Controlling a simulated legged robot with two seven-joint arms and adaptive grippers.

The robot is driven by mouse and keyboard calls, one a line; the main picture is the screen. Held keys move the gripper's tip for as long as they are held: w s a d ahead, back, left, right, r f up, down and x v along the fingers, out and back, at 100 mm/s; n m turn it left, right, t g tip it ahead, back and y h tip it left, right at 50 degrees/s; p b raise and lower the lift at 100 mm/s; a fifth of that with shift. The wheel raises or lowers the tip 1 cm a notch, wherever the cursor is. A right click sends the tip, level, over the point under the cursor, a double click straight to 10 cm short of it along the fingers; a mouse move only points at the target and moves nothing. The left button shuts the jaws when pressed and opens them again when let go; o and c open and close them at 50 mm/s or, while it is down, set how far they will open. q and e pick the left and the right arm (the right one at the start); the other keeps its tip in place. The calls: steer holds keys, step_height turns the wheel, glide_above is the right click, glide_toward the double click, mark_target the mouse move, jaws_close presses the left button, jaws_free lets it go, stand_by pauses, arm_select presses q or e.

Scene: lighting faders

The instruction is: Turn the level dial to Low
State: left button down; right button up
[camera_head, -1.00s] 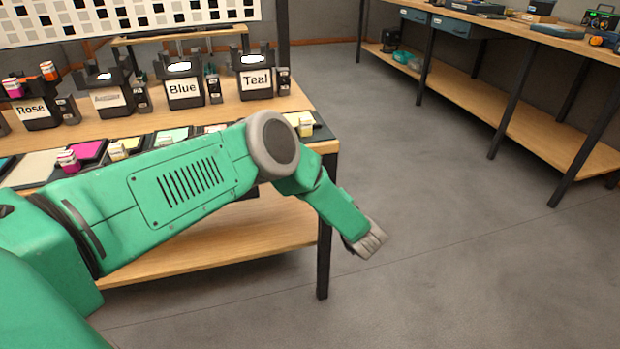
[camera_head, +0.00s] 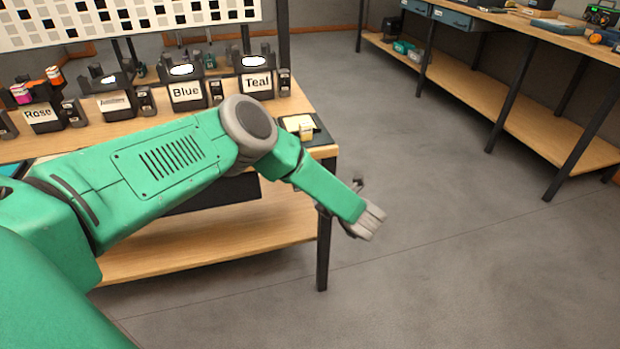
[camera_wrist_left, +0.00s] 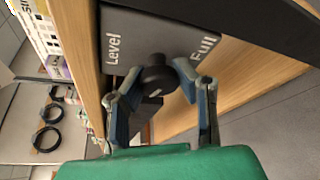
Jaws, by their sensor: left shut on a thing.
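The level dial (camera_wrist_left: 158,75) is a dark round knob on a dark panel (camera_wrist_left: 150,32) marked "Level" and "Full" in the left wrist view. A small pale mark shows on the knob; no "Low" label is visible. My left gripper (camera_wrist_left: 158,80) is shut on the dial, one finger on each side of it. Part of a dark box (camera_head: 215,194) shows below the arm, under the tabletop. My right gripper is in neither view.
A wooden bench (camera_head: 215,250) holds labelled stands, including Rose (camera_head: 40,114), Blue (camera_head: 186,91) and Teal (camera_head: 257,83). A small pale block (camera_head: 304,127) sits on a dark tray at the bench's right end. Open floor (camera_head: 450,240) lies to the right, before another bench (camera_head: 480,40).

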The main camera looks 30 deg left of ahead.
arm_select(q)
steer(key=n+h+p, duration=0.1)
steer(key=n+p, duration=0.1)
steer(key=shift+d+n+t+h, duration=0.2)
steer(key=shift+n+t+h, duration=0.1)
steer(key=shift+t+h, duration=0.1)
steer(key=shift+n+t+h+p, duration=0.3)
steer(key=shift+n+h+p, duration=0.15)
steer(key=shift+n, duration=0.55)
steer(key=shift+f+n+t+h, duration=0.1)
steer(key=shift+n+t+h, duration=0.35)
steer(key=shift+n, duration=0.35)
steer(key=shift+n+t+h, duration=0.45)
steer(key=shift+n+h, duration=0.05)
steer(key=shift+n, duration=0.5)
steer(key=shift+a, duration=0.1)
steer(key=c, duration=1.2)
jaws_free()
steer(key=shift+w, duration=0.1)
